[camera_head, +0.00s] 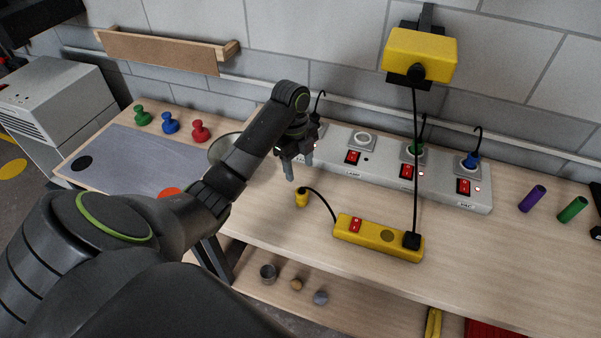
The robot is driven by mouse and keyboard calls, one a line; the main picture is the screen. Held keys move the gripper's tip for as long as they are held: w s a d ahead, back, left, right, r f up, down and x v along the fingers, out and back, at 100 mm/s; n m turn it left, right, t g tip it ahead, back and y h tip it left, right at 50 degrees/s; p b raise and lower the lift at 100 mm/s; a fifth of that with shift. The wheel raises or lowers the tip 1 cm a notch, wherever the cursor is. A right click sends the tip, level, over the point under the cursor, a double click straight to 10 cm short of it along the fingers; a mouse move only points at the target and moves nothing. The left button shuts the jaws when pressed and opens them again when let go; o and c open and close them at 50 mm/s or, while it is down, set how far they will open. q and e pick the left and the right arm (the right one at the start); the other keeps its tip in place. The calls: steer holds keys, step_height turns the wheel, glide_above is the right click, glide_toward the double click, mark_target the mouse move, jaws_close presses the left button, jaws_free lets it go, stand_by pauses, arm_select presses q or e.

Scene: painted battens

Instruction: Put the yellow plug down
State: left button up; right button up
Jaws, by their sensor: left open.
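The yellow plug (302,198) is on or just above the wooden bench top, near its front edge. A black cord runs from it to the yellow power strip (378,238), which has a red switch. My left gripper (299,171) is open, with its fingers pointing down just above and behind the plug in the picture. The fingers look apart from the plug, and nothing shows between them. My right gripper is not in view.
A long grey socket panel (383,165) with red switches lies along the back. A yellow box (420,55) hangs on the wall above, with a black cord down to the strip. Green, blue and red knobs (200,131) stand left. Purple and green cylinders (573,209) lie right.

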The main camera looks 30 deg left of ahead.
arm_select(q)
steer(key=shift+a+r+p, duration=0.15)
steer(key=shift+r+p, duration=0.65)
steer(key=shift+r, duration=0.5)
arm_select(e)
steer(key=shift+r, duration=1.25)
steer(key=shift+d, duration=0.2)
